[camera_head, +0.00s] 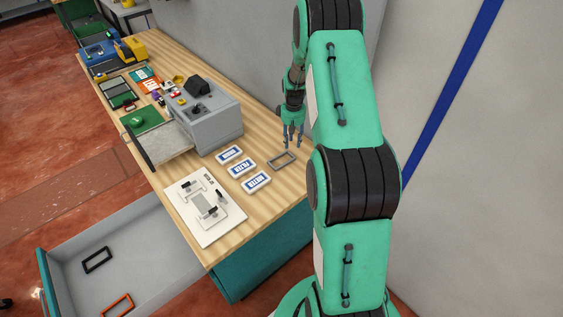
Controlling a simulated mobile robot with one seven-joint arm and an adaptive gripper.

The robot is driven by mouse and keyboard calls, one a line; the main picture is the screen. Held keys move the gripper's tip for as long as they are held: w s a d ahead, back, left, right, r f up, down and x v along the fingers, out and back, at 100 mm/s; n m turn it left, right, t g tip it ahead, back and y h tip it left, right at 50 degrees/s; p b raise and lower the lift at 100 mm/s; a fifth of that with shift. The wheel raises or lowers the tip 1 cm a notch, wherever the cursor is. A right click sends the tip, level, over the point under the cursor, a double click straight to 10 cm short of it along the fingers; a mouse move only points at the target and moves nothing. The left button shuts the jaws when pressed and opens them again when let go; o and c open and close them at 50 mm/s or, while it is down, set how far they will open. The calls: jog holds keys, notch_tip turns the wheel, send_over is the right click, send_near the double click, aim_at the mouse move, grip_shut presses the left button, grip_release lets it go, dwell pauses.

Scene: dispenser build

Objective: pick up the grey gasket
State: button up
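The grey gasket (281,159) is a flat rectangular ring lying on the wooden table (237,219), near its right edge and to the right of the white labelled boxes. My gripper (293,141) points down at the end of my green arm, just above and behind the gasket in the picture. Its fingers are spaced apart with nothing visible between them. The gasket's whole outline shows, and the fingertips look clear of it, though the exact height is hard to judge.
Three white boxes (243,169) lie left of the gasket. A white fixture plate (205,207) lies in front of them. A grey machine (207,118) stands behind. An open drawer (150,235) holds a black gasket (97,259) and a red gasket (117,305). A wall rises behind the table.

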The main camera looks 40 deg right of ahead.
jog(key=shift+f, duration=0.9)
jog(key=shift+w+f+b, duration=0.1)
jog(key=shift+f+b, duration=0.45)
jog(key=shift+f, duration=2.05)
jog(key=shift+c, duration=0.3)
grip_shut()
